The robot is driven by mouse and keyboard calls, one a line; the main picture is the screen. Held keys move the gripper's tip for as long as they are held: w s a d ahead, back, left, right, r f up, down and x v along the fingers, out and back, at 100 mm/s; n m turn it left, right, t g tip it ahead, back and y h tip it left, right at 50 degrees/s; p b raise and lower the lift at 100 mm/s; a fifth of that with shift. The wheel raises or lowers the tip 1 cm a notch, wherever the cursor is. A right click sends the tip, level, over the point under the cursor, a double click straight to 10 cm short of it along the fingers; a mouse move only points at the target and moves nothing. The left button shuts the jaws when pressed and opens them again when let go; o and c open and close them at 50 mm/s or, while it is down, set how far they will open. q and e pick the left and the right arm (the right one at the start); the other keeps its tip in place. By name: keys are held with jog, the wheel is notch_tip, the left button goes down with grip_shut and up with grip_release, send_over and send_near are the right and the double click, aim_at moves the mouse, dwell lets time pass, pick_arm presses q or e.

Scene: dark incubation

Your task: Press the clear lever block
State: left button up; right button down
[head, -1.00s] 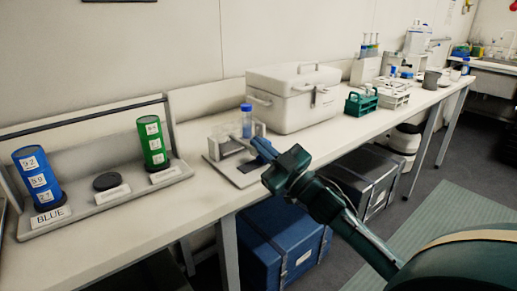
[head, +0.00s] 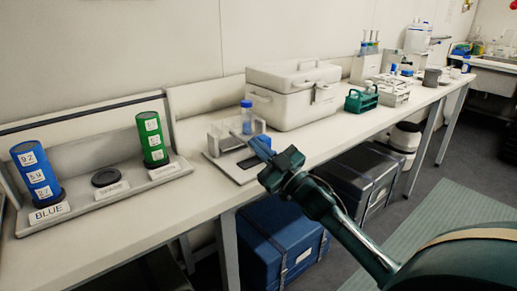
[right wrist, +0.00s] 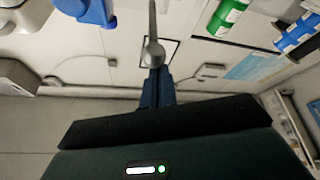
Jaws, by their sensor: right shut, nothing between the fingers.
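A small rig with a grey-white base plate (head: 213,160) and clear upright block parts (head: 220,131) stands on the bench left of the white box. A blue-capped tube (head: 246,118) stands upright in it. A thin grey lever with a rounded end (right wrist: 153,50) shows in the right wrist view. My right gripper (head: 251,141) is shut and empty, at the front of the rig. Its narrow fingers (right wrist: 156,85) reach up to the lever's rounded end; I cannot tell whether they touch. My left gripper is not in view.
A rack at left holds a blue cylinder (head: 36,172), a green cylinder (head: 152,140) and a black round disc (head: 106,178). A white lidded box (head: 293,100) stands behind the rig. A green tube rack (head: 361,101) is further right. Bare bench lies in front of the left rack.

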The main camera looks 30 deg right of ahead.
notch_tip(320, 180, down, 2)
jog(key=b, duration=0.3)
jog(key=shift+s+f+t, duration=0.1)
jog(key=shift+f+t, duration=0.15)
jog(key=shift+t, duration=0.15)
jog(key=shift+f+t+b, duration=0.3)
jog(key=shift+f+b, duration=0.05)
jog(key=shift+b, duration=0.55)
jog(key=shift+f+y+b, duration=0.35)
jog(key=shift+y+b, duration=0.15)
jog(key=shift+b, duration=0.2)
jog(key=shift+s+f+t+b, duration=0.1)
jog(key=shift+f+t+b, duration=0.25)
jog(key=shift+b, duration=0.4)
jog(key=f+t+b, duration=0.1)
jog(key=b, duration=0.2)
jog(key=shift+f+n+y, duration=0.15)
jog(key=shift+n+y, duration=0.25)
jog(key=shift+b, duration=0.3)
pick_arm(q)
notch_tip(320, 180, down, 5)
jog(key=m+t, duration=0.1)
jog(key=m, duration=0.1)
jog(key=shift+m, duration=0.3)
